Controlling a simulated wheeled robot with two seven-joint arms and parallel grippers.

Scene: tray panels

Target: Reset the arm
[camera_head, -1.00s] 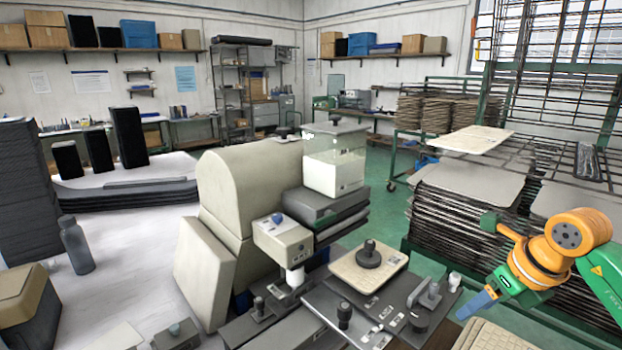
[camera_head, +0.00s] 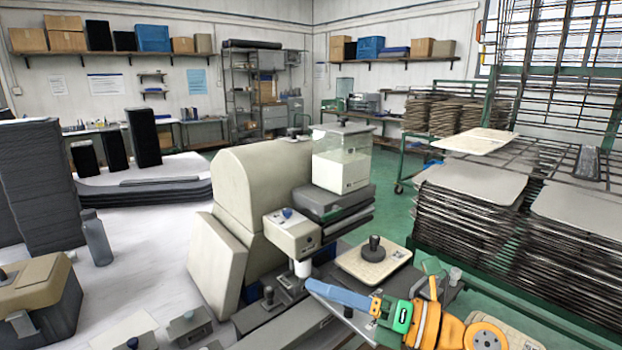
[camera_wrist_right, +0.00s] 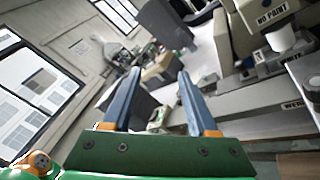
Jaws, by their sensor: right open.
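My right gripper (camera_head: 312,287) is in the lower middle of the head view, on the green and orange arm that comes in from the lower right. Its blue fingers point left, in front of the beige machine's base. In the head view the fingers overlap, so the gap between them is hidden. In the right wrist view the two blue fingers (camera_wrist_right: 157,72) stand apart with nothing between them. My left gripper is in neither view.
The beige machine (camera_head: 235,187) fills the middle, with a clear-topped box (camera_head: 342,160) on it. A beige plate with a black knob (camera_head: 374,262) lies beside my gripper. Racks of stacked panels (camera_head: 470,210) stand at right. A grey bottle (camera_head: 96,240) stands at left.

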